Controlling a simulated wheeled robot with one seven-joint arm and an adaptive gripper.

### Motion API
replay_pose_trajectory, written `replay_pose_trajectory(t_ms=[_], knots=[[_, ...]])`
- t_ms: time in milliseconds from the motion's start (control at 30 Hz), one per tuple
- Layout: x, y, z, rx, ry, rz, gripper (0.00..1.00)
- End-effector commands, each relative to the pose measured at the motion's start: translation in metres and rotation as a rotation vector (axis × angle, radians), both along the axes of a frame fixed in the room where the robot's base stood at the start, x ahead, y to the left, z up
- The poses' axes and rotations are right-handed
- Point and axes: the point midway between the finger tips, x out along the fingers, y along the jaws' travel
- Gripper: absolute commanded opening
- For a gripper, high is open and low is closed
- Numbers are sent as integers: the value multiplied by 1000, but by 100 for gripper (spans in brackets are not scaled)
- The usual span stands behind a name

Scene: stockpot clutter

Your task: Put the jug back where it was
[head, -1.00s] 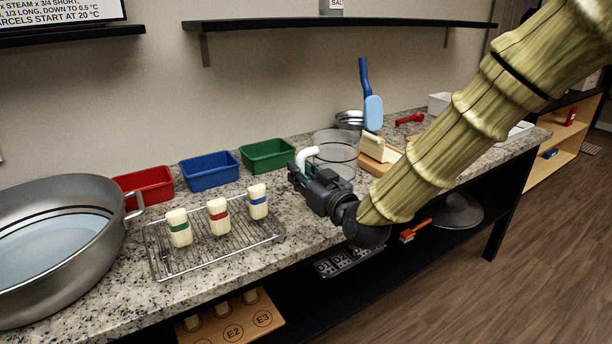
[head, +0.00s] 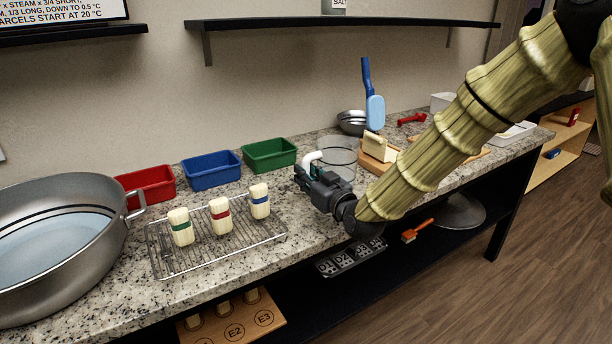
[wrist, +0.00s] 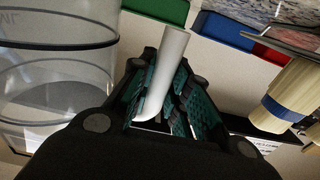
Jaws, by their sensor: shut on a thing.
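The jug (head: 338,152) is a clear, see-through vessel with a white handle (head: 313,156). My gripper (head: 306,176) is shut on this handle, at the jug's left side in the head view. In the wrist view the jug (wrist: 55,80) fills the left side, and the white handle (wrist: 166,68) stands between the teal-padded fingers (wrist: 165,100). The jug looks upright at the counter. I cannot tell whether its base touches the counter, as my gripper and arm hide part of it.
A wire rack (head: 212,256) with several banded pale pieces stands left of my gripper. Green (head: 269,155), blue (head: 212,172) and red (head: 146,186) tubs line the wall. A wooden block (head: 378,164) and metal bowl (head: 352,121) are close to the jug. A big pot (head: 65,270) stands far left.

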Motion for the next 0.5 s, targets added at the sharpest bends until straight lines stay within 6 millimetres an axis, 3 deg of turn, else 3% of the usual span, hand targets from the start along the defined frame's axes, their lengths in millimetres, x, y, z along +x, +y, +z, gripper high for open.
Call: replay_pose_trajectory(t_ms=[300,333,433,500], knots=[[0,0,-2,0,-2,0,0],[0,0,-2,0,-1,0,20],[0,0,-2,0,-1,0,38],[0,0,-1,0,-1,0,39]])
